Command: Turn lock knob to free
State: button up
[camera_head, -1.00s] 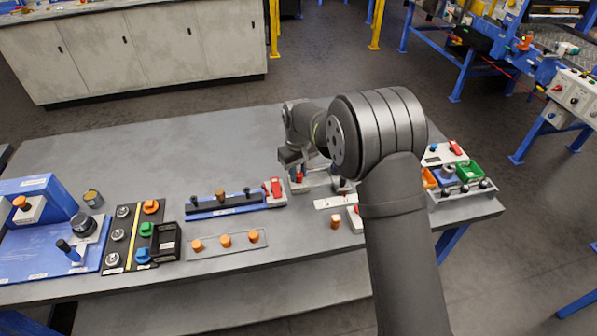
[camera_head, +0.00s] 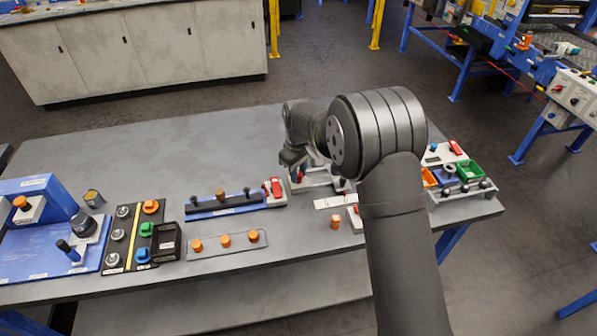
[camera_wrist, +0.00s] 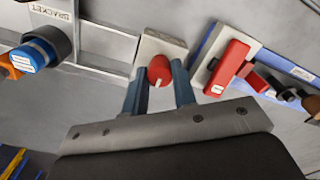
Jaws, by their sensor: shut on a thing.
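The lock knob (camera_wrist: 160,70) is a round red knob with a small white mark on its lower side, on a pale square block in the wrist view. My gripper (camera_wrist: 160,82) has its two blue-grey fingers on either side of the knob and is shut on it. In the head view my gripper (camera_head: 292,166) points down at the fixture (camera_head: 322,180) in the middle right of the bench. There the arm and gripper hide much of the fixture, and only a bit of red shows beside the fingers.
A blue rail (camera_head: 222,204) with dark pegs and a red toggle handle (camera_head: 273,187) stands close left of the fixture; the handle also shows in the wrist view (camera_wrist: 228,68). A blue cylinder (camera_wrist: 35,55) stands near the "BRACKET" label. The bench's back left is clear.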

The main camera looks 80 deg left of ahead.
jog(key=o, duration=1)
notch_tip(320, 180, up, 18)
jog(key=shift+f, duration=0.25)
jog(key=shift+f, duration=0.1)
notch_tip(320, 180, down, 17)
jog(key=shift+f, duration=0.15)
dwell(0.4)
